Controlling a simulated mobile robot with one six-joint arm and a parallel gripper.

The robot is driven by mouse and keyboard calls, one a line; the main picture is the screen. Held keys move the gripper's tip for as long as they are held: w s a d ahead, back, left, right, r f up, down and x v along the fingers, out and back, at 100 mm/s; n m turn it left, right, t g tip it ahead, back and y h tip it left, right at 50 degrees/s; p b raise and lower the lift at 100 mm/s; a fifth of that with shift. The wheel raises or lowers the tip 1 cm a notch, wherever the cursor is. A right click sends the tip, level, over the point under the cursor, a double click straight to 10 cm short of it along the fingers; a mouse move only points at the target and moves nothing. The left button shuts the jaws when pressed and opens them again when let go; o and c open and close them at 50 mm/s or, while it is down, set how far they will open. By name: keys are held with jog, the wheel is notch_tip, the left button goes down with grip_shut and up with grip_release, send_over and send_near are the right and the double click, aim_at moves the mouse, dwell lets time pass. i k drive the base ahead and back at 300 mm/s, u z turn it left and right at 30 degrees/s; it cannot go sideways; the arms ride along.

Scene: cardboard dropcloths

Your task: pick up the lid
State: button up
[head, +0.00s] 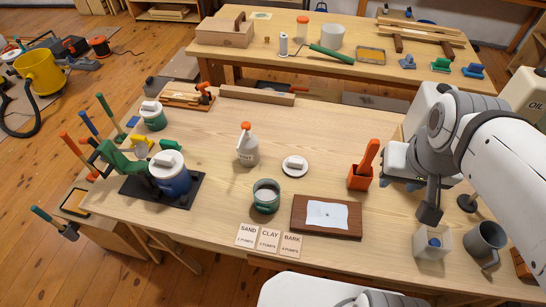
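A white round lid (295,166) with a raised grip lies flat on the wooden table, near its middle. An open green jar (266,197) stands in front of it and a little left, with no lid on it. Two other jars on the left, one green (153,121) and one blue (172,183), have white lids on. My gripper (428,207) hangs at the right of the table, well apart from the loose lid. Its fingers show as dark blocks, partly hidden by my arm, so I cannot tell how far they are open.
An orange holder (360,178) stands between the lid and my arm. A brown board (327,216) with a white sheet lies in front. A spray bottle (247,146) stands left of the lid.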

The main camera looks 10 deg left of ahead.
aim_at(295, 166)
jog(key=z, duration=0.3)
jog(key=k, duration=0.2)
jog(key=u, duration=1.35)
jog(key=i, duration=0.5)
jog(key=z, duration=0.05)
